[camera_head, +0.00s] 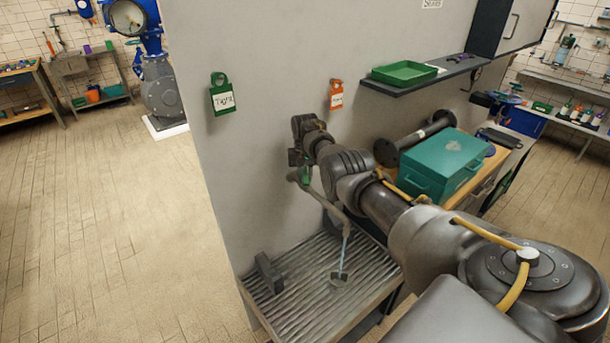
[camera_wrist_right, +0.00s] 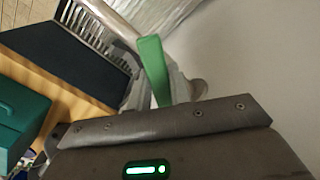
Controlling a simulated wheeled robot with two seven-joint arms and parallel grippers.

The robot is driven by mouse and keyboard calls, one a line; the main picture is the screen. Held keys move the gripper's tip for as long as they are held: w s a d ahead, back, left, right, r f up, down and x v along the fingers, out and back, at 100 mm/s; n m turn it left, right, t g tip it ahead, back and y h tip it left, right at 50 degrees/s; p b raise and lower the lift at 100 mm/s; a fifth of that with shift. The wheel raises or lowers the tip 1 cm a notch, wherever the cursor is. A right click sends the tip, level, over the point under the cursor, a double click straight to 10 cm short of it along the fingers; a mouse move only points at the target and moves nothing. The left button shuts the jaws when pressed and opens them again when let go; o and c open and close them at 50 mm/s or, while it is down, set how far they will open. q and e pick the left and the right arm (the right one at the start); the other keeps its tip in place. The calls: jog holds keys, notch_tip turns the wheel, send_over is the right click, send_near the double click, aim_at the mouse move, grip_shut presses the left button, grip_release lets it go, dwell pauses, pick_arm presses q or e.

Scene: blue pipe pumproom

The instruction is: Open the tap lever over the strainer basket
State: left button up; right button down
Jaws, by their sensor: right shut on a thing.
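The tap (camera_head: 332,206) comes out from the grey wall panel, its curved spout hanging over a slatted drain tray (camera_head: 318,310). A thin pale-blue stream (camera_head: 343,252) runs from the spout down to the small strainer basket (camera_head: 338,279) on the tray. My right gripper (camera_head: 303,164) is at the tap near the wall, shut on the green tap lever (camera_head: 305,175). In the right wrist view the green lever (camera_wrist_right: 152,66) stands out from the jaws, with the tap's metal body behind it. The jaw tips are partly hidden. My left gripper is not in view.
A dark angled block (camera_head: 268,273) stands on the tray's left part. To the right, a teal toolbox (camera_head: 445,165) and a dark flanged pipe (camera_head: 415,139) sit on a bench. A shelf (camera_head: 425,75) with a green tray (camera_head: 404,72) is above. Open floor lies left.

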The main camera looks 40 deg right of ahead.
aim_at(305, 174)
jog(key=n, duration=0.3)
jog(key=shift+n, duration=1.8)
jog(key=shift+r, duration=0.1)
jog(key=c, duration=1.3)
grip_release()
notch_tip(305, 174, up, 5)
jog(key=p, duration=0.4)
jog(key=shift+r+p, duration=0.2)
jog(key=shift+p, duration=0.2)
notch_tip(305, 174, up, 5)
jog(key=shift+r, duration=0.15)
